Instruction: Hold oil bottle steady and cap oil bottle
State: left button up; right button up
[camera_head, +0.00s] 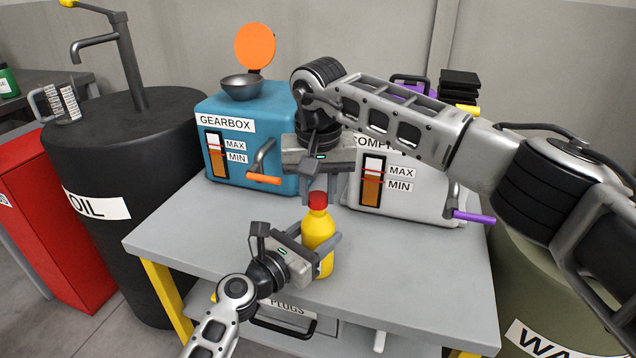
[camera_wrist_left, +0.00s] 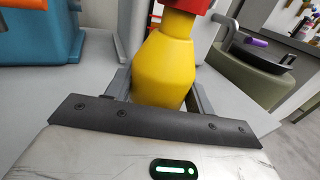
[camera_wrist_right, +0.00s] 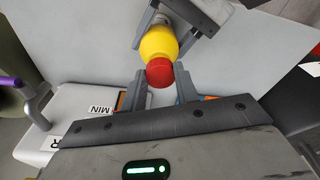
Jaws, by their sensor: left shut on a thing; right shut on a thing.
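The yellow oil bottle (camera_head: 318,232) stands upright near the middle of the grey table. My left gripper (camera_head: 322,252) is shut on its body from the front; the body also shows between the fingers in the left wrist view (camera_wrist_left: 165,68). The red cap (camera_head: 317,200) is at the top of the bottle, in line with its neck. My right gripper (camera_head: 320,190) points down from above and is shut on the cap, which shows between its fingertips in the right wrist view (camera_wrist_right: 160,72). The contact between cap and neck is hidden, so I cannot tell how tightly it sits.
The blue gearbox (camera_head: 270,125) and white compressor (camera_head: 425,205) stand behind the bottle on the table (camera_head: 190,235). Their orange and purple handles stick out forward. A black oil drum (camera_head: 120,165) is at the left, a green waste drum (camera_head: 515,285) at the right. The table's left part is clear.

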jog(key=shift+f, duration=0.55)
dwell(0.5)
jog(key=m, duration=0.6)
jog(key=shift+a+m+h, duration=0.2)
jog(key=shift+m+h, duration=0.1)
jog(key=m, duration=0.5)
jog(key=shift+w+g+h, duration=0.1)
jog(key=shift+g+h, duration=0.2)
jog(key=m, duration=0.6)
jog(key=shift+w+a+g, duration=0.1)
jog(key=shift+w+g, duration=0.05)
jog(key=shift+g, duration=0.25)
jog(key=m, duration=0.6)
jog(key=shift+w+g, duration=0.1)
jog(key=shift+g, duration=0.2)
jog(key=o, duration=1)
